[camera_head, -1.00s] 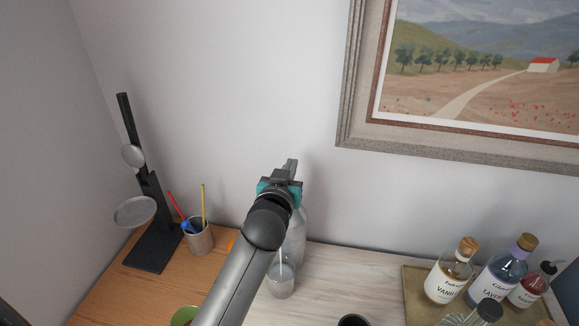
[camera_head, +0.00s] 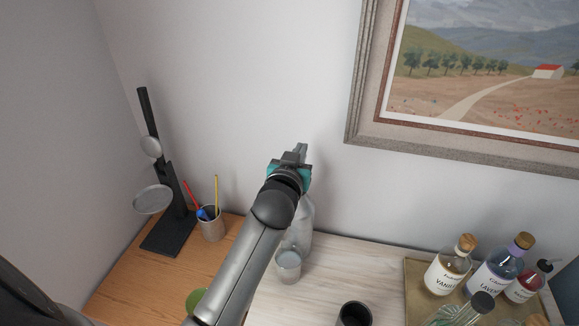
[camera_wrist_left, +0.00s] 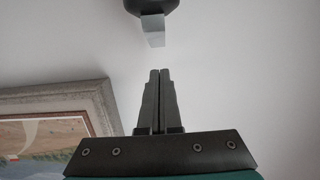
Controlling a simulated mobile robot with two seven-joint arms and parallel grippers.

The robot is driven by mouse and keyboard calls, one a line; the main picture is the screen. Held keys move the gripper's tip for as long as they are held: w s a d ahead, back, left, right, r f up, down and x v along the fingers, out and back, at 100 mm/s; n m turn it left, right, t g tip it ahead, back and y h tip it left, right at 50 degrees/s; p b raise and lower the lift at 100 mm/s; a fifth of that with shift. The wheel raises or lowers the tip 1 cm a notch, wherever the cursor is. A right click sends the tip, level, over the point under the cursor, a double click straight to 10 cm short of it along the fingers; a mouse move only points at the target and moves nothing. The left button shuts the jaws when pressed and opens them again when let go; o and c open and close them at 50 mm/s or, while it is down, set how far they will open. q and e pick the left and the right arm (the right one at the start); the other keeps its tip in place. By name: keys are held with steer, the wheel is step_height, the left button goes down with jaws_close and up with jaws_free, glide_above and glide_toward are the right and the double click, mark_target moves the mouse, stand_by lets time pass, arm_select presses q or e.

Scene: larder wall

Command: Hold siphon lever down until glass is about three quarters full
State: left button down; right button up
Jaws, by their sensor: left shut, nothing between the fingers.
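The siphon (camera_head: 302,227) is a pale grey bottle standing near the wall, its top hidden behind my left gripper in the head view. The glass (camera_head: 288,270) stands just in front of it, with greyish contents; its exact level is hard to read. No stream shows above it. My left gripper (camera_head: 301,152) is over the siphon's top, shut and empty. In the left wrist view, its fingers (camera_wrist_left: 158,88) are together, apart from a dark rounded part with a grey block (camera_wrist_left: 153,30), which looks like the siphon's head and lever. My right gripper is not in view.
A black stand with round plates (camera_head: 170,232) and a pencil cup (camera_head: 211,225) are at left. A dark cup (camera_head: 354,315) is at the front. A tray (camera_head: 413,285) with several bottles is at right. A framed picture (camera_head: 357,95) hangs on the wall.

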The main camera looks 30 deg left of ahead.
arm_select(q)
steer(key=b+v, duration=0.1)
steer(key=v, duration=0.9)
steer(key=shift+b, duration=0.35)
stand_by(0.5)
